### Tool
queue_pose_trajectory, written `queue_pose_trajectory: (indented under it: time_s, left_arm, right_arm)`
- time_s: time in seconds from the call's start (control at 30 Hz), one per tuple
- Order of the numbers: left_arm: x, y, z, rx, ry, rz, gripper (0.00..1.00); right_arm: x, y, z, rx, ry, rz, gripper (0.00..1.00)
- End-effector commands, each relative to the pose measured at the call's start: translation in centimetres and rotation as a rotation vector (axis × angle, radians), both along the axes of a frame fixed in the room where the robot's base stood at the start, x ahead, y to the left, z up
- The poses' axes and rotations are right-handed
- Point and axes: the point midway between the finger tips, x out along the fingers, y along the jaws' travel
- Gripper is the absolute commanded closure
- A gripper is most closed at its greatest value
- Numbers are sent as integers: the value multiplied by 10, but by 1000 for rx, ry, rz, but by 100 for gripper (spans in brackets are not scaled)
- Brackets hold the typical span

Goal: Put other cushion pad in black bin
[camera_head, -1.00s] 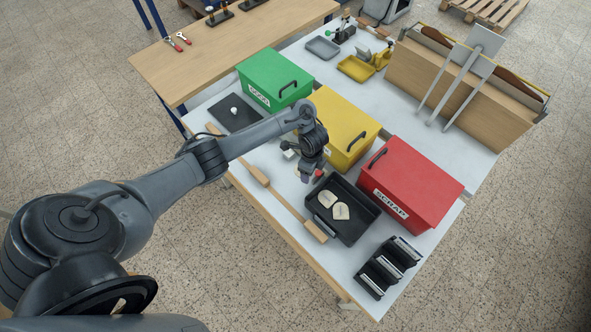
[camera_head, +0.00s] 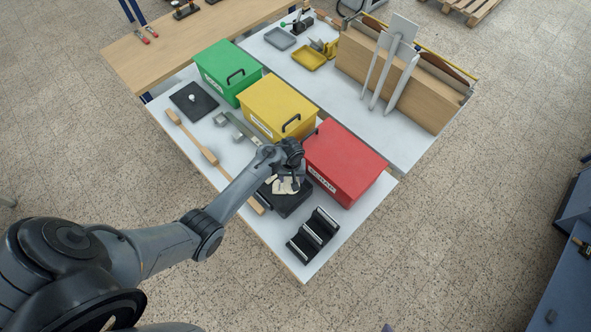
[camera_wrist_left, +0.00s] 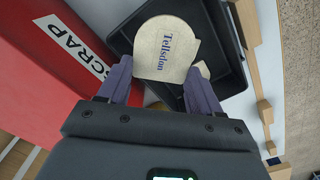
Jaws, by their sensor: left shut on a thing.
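A cream cushion pad (camera_wrist_left: 168,48) with blue lettering lies between the fingers of my left gripper (camera_wrist_left: 158,85) in the left wrist view. My left gripper is shut on this pad, over the black bin (camera_wrist_left: 228,22). Part of another cream pad (camera_wrist_left: 203,69) shows beyond it, inside the bin. In the head view my left gripper (camera_head: 289,180) hangs over the black bin (camera_head: 293,209), with cream pads (camera_head: 286,187) showing below it. The arm hides part of the bin, and I cannot tell the held pad's height. My right gripper is in neither view.
A red scrap box (camera_head: 345,162) stands close beside the black bin. A black rack (camera_head: 313,235) stands on the near side. Yellow (camera_head: 279,105) and green (camera_head: 227,70) boxes stand farther back. A long wooden tool (camera_head: 200,149) lies along the table's left edge.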

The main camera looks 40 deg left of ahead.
Motion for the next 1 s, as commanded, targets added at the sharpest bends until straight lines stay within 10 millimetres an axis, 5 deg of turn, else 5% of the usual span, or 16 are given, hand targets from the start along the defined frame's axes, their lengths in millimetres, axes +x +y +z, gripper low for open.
queue_pose_trajectory:
  time_s: [0.6, 1.0]
  left_arm:
    - [-2, -1, 3, -5, 0, 10, 64]
    - [-2, -1, -47, -5, 0, 9, 64]
  right_arm:
    - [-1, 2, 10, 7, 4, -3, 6]
    - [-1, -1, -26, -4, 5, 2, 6]
